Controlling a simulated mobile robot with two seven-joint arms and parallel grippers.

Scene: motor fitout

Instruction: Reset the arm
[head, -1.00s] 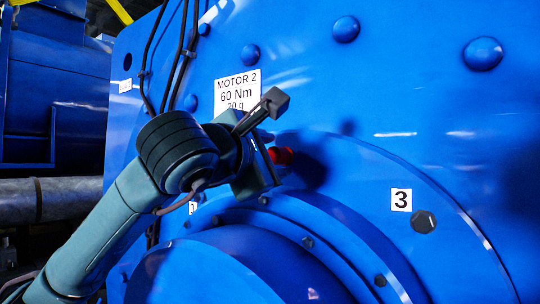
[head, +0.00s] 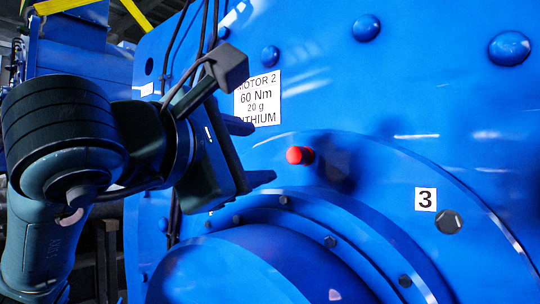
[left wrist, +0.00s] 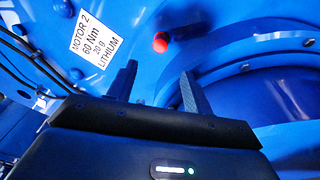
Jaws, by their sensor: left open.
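My left arm comes in from the left of the head view. Its gripper (head: 250,152) is open and empty, in front of the blue motor (head: 390,110). A red cap-like piece (head: 300,155) sticks out of the motor face just right of the fingers, apart from them. In the left wrist view, the two fingers (left wrist: 157,85) stand apart, and the red piece (left wrist: 160,42) shows beyond the gap between them. My right gripper is not in view.
A white label (head: 258,98) reading MOTOR 2, 60 Nm, 20 g, LITHIUM is on the motor face. A tag with the number 3 (head: 425,198) sits beside a dark bolt (head: 450,221). Black cables (head: 205,30) run down the motor's left side.

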